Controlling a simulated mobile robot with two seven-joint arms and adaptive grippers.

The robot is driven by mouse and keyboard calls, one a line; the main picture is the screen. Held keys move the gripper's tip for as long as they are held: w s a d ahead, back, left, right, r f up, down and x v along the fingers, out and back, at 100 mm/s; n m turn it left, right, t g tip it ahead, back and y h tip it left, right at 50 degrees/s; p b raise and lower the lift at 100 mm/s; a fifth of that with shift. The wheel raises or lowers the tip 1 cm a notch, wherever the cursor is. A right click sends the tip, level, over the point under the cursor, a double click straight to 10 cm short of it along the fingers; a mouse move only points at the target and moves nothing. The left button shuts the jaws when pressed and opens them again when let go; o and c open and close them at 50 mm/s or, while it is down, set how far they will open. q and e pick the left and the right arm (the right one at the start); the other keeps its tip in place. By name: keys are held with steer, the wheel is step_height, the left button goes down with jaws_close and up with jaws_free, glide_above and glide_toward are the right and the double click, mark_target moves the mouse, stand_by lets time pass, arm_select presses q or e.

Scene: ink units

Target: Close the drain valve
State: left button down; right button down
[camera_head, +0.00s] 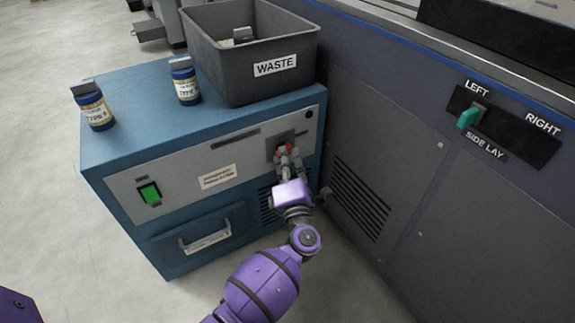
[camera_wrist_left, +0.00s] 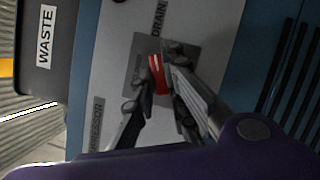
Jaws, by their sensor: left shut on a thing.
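The drain valve's red handle (camera_head: 283,149) sits on a grey plate on the front panel of the blue cabinet, at its upper right. In the left wrist view the red handle (camera_wrist_left: 157,75) shows between the two fingers, beside the word DRAIN. My left gripper (camera_head: 287,158) is shut on this handle, and its fingers hide part of it. The fingers also show in the left wrist view (camera_wrist_left: 158,86). The valve's exact angle is hard to tell. My right gripper is not in view.
The blue cabinet (camera_head: 140,130) carries a grey WASTE bin (camera_head: 225,75) and two labelled jars (camera_head: 95,108) (camera_head: 185,82). Its front has a green switch (camera_head: 150,194) and a drawer handle (camera_head: 205,237). A large grey machine (camera_head: 400,140) stands close on the right, with a teal SIDE LAY switch (camera_head: 469,117).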

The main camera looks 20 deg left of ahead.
arm_select(q)
steer(key=shift+w+d+f+n+g+y+b, duration=0.1)
steer(key=shift+n+g+y+b, duration=0.9)
steer(key=shift+n, duration=1.85)
steer(key=shift+w+d+f+n+g+y+b, duration=0.15)
steer(key=shift+n+y+b, duration=0.4)
steer(key=shift+n+y, duration=1.65)
steer(key=shift+w+d+n+g+y+b, duration=0.1)
steer(key=shift+n+g+y+b, duration=0.55)
steer(key=shift+n, duration=2.9)
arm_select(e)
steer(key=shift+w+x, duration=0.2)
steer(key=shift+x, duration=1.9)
arm_select(q)
steer(key=shift+n, duration=0.3)
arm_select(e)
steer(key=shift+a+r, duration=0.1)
arm_select(q)
steer(key=c, duration=1.8)
jaws_free()
steer(key=shift+o, duration=0.2)
steer(key=shift+r, duration=0.1)
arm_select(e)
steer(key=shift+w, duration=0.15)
